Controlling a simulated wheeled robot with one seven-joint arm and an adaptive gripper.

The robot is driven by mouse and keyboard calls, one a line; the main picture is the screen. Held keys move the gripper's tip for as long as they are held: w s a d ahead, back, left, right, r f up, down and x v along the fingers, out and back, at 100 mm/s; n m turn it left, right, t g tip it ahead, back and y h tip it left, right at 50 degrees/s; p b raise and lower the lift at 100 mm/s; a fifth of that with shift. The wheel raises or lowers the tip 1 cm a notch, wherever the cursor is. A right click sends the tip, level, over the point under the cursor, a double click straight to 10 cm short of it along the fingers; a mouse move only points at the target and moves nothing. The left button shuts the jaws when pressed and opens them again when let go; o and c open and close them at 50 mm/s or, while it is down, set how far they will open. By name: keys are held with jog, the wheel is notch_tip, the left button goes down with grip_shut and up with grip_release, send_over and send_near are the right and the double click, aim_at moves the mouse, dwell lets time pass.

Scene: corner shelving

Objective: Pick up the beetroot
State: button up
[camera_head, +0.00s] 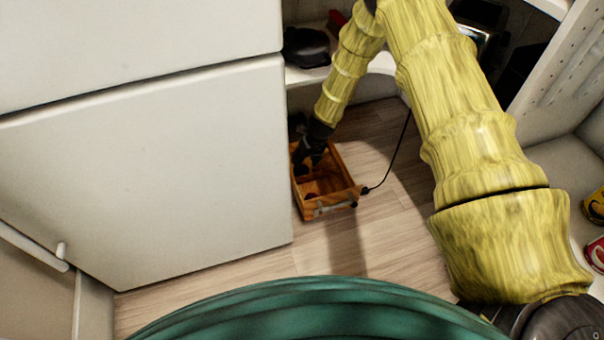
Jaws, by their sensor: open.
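My gripper (308,164) is black and small in the view. It points down into a wooden crate (333,204) on the floor, at the crate's far end. Its jaws are open, though the fingers are dark and hard to make out. A small dark reddish lump (311,196) in the crate's near part may be the beetroot; it is too small and dim to be sure. The gripper covers part of the crate's far inside, so what lies under it is hidden.
A large white cabinet or fridge (170,170) stands close on the crate's left. A dark rounded object (306,47) sits on a low white shelf behind. A thin black cable (393,160) runs by the crate. Cans (596,205) stand at the right edge. Wooden floor (390,235) in front is clear.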

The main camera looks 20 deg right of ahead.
aim_at(303, 167)
jog(key=shift+s+b+x, duration=0.2)
jog(key=shift+b+x, duration=0.55)
jog(key=shift+x, duration=0.2)
jog(key=shift+s+b+x, duration=0.2)
jog(key=shift+b+x, duration=0.5)
jog(key=shift+x, duration=0.2)
jog(key=shift+b+x, duration=0.45)
jog(key=shift+x, duration=0.55)
jog(key=c, duration=0.7)
jog(key=shift+r, duration=0.1)
jog(key=shift+r, duration=0.1)
notch_tip(303, 167, up, 10)
jog(key=p, duration=0.5)
